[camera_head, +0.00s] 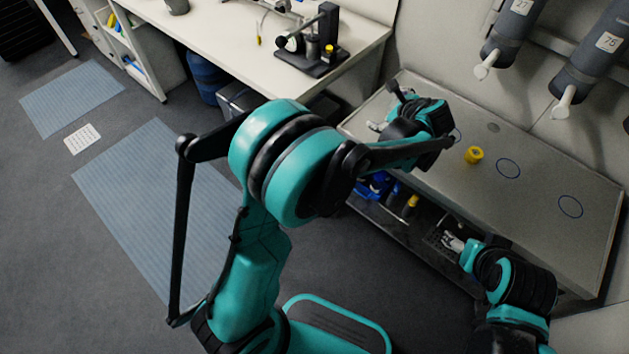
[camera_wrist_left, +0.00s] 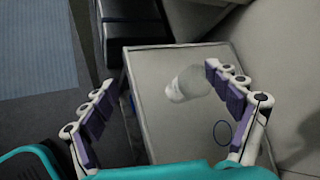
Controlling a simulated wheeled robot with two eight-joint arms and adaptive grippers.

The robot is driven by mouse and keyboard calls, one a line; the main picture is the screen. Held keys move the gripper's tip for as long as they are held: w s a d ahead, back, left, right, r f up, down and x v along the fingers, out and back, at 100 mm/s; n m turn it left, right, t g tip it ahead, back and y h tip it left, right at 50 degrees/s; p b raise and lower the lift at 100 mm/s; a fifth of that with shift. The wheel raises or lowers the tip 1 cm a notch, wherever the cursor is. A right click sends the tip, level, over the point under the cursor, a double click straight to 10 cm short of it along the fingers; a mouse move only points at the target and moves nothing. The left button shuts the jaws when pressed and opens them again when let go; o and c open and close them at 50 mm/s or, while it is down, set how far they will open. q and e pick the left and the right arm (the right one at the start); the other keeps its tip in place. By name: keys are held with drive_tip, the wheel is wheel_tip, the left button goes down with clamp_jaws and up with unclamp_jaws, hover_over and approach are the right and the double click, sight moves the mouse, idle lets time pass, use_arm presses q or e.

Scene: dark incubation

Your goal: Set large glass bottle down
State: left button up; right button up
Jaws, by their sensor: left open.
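A whitish, see-through glass bottle (camera_wrist_left: 188,84) is on the grey metal table in the left wrist view. It appears ahead of my left gripper (camera_wrist_left: 160,76), nearer the right finger, with a wide gap to the left finger. My left gripper is open and holds nothing. In the head view my left gripper (camera_head: 384,110) is over the table's far left end, and my own arm hides most of that area. I cannot make out the bottle there. My right gripper (camera_head: 453,242) is at the table's front edge; its fingers are too small to read.
The metal table (camera_head: 540,205) carries blue ring marks and a yellow cap-like piece (camera_head: 474,155). Blue items and a yellow-topped one (camera_head: 410,204) sit on the shelf below. Grey cylinders (camera_head: 598,55) hang on the wall. A white bench (camera_head: 225,35) with an instrument stands at the back.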

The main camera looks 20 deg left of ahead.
use_arm(q)
drive_tip(key=s+a+r+n+h, duration=0.1)
drive_tip(key=s+a+n, duration=0.2)
drive_tip(key=s+n, duration=0.35)
drive_tip(key=s+a+r+n+g+h, duration=0.1)
drive_tip(key=s+a+r+n+h, duration=0.15)
drive_tip(key=s, duration=0.65)
drive_tip(key=s+a+n+h, duration=0.1)
drive_tip(key=s+a+n, duration=0.2)
drive_tip(key=s+n, duration=0.35)
drive_tip(key=s+f+n+h, duration=0.2)
drive_tip(key=s+n, duration=0.3)
drive_tip(key=s, duration=0.4)
drive_tip(key=shift+s+d+f, duration=0.25)
drive_tip(key=shift+s+f, duration=0.05)
